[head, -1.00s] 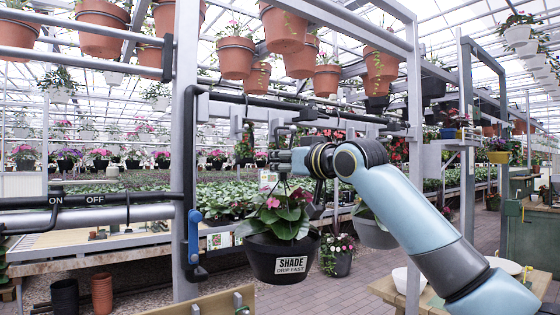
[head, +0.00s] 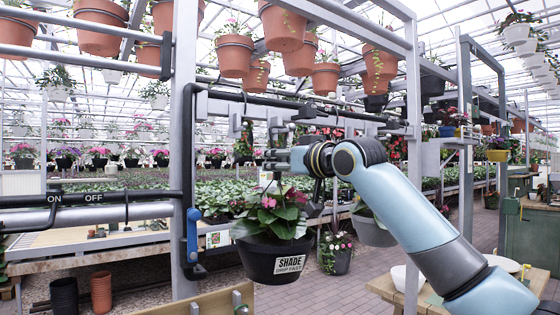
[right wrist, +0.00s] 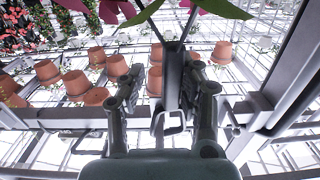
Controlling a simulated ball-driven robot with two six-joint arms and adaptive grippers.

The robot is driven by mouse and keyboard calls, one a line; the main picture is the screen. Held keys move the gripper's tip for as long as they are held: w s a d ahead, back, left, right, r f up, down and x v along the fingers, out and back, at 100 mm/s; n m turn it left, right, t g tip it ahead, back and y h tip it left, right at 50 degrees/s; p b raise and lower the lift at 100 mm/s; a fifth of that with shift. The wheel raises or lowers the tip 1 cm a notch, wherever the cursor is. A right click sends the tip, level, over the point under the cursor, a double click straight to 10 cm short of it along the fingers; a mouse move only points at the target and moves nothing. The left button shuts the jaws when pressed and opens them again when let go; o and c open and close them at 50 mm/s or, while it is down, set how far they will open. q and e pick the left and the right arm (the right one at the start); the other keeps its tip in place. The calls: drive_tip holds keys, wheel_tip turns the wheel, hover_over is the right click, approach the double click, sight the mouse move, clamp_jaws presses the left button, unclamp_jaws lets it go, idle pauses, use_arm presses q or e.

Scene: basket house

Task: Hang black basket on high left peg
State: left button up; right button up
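The black basket (head: 275,257) with a "SHADE DRIP FAST" label, leaves and pink flowers hangs in mid-air in the head view, slightly tilted. My right gripper (head: 276,160) is just above it and points left. In the right wrist view the gripper's fingers (right wrist: 168,82) stand on either side of a dark upright strip, with pink petals and leaves at the top; the basket appears to hang from this gripper. Pale peg blocks sit along a dark rail (head: 265,103) above and behind the gripper. The exact high left peg is hard to single out. My left gripper is not in view.
A grey metal post (head: 186,150) with a blue-handled lever (head: 193,235) stands left of the basket. Terracotta pots (head: 234,55) hang overhead. A grey hanging pot (head: 374,230) is right of the basket. A wooden rail (head: 205,303) is below.

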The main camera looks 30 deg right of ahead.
drive_tip(key=s+d, duration=0.1)
drive_tip(key=s, duration=1)
drive_tip(key=shift+s, duration=0.35)
drive_tip(key=shift+s+r, duration=0.15)
